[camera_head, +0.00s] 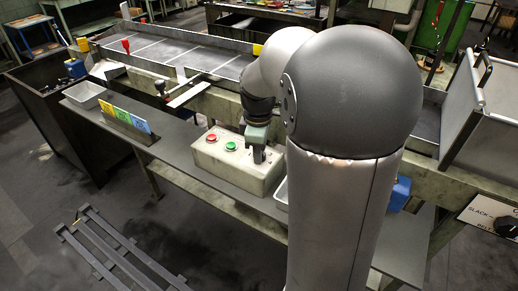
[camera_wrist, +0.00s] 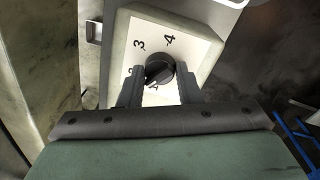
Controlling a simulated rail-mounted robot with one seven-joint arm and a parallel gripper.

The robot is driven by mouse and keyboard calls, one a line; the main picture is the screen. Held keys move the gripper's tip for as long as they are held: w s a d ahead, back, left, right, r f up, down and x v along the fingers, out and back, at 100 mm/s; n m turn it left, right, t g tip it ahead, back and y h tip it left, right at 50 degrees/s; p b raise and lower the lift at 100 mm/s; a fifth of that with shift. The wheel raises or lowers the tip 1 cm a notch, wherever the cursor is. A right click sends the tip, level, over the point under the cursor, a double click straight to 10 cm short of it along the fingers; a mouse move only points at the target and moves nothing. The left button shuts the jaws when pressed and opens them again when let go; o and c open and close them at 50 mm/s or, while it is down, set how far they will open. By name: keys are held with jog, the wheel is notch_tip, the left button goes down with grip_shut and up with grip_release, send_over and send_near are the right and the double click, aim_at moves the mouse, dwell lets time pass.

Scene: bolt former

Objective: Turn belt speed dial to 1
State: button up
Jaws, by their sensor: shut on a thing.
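The belt speed dial (camera_wrist: 160,70) is a dark round knob on a white plate with a number scale, in the wrist view. The 3 and 4 are clear beyond it. The 2 and 1 are partly covered near my fingers. My gripper (camera_wrist: 161,80) is shut on the dial, one finger on each side. The knob's ridge seems to slant toward the lower left, but I cannot tell its exact setting. In the head view my gripper (camera_head: 259,153) reaches down onto the right end of a pale control box (camera_head: 222,168), and the dial is hidden there.
The control box has a red button (camera_head: 212,138) and a green button (camera_head: 231,146) left of my gripper. It sits on a grey shelf (camera_head: 180,153) before a conveyor (camera_head: 170,52). Colored cards (camera_head: 125,120) and a white tray (camera_head: 86,95) are to the left. Another dial (camera_head: 507,226) is at far right.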

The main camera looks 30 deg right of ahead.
jog(key=n, duration=0.6)
jog(key=shift+s+n, duration=0.1)
jog(key=shift+n, duration=0.3)
dwell(0.4)
jog(key=o, duration=1)
jog(key=shift+c, duration=0.2)
jog(key=shift+r, duration=0.1)
notch_tip(320, 180, up, 17)
jog(key=s, duration=0.1)
jog(key=shift+s+a, duration=0.1)
jog(key=shift+s, duration=0.05)
jog(key=s+a+f+m, duration=0.6)
jog(key=s+f+m, duration=0.2)
jog(key=f, duration=0.2)
jog(key=s+a+f+m, duration=0.7)
jog(key=s+f+m, duration=0.1)
jog(key=s+f, duration=0.1)
jog(key=shift+a+f+m+y, duration=0.15)
jog(key=shift+f+m+y, duration=0.15)
jog(key=shift+f+m, duration=0.15)
